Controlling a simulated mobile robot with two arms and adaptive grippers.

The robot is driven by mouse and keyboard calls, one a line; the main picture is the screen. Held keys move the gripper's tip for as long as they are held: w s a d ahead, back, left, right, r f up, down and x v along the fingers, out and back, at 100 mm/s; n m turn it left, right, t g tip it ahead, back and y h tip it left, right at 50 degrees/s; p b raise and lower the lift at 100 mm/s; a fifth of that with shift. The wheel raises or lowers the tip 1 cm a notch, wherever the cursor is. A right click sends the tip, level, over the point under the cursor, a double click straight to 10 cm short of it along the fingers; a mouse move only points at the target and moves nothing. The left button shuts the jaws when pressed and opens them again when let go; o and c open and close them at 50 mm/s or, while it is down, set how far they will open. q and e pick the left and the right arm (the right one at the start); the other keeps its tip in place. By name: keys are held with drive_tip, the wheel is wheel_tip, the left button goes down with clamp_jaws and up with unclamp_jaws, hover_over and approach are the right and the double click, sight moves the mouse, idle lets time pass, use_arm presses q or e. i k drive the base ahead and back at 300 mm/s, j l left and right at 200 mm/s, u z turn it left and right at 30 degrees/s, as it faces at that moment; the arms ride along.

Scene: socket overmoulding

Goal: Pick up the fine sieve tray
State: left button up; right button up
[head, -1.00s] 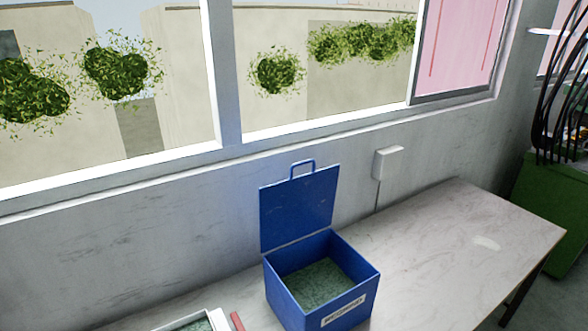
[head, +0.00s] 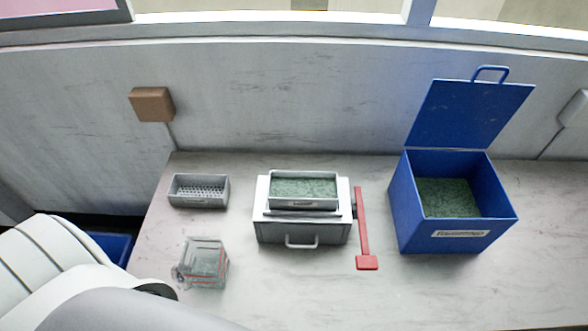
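A small grey rectangular tray with a perforated bottom (head: 199,202) sits on the far left of the table in the head view and looks empty. A second shallow grey tray (head: 303,205) filled with green granules sits on top of a light grey box with a front handle (head: 300,232). Its bottom is hidden by the granules. I cannot tell from its holes how fine the perforated tray is. A white arm of mine enters at the lower left. Neither gripper is in view.
A clear jug-like container (head: 207,264) stands in front of the perforated tray. A red lever (head: 363,225) is at the box's right side. An open blue bin (head: 440,238) with green granules stands further right. The front of the table (head: 320,300) is bare.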

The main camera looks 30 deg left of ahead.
sight(296, 190)
drive_tip(key=u, duration=0.75)
drive_tip(key=z, duration=1.15)
drive_tip(key=u, duration=1.15)
drive_tip(key=k+j+z, duration=0.15)
drive_tip(key=j+z, duration=0.1)
drive_tip(key=j, duration=0.25)
drive_tip(key=k, duration=0.05)
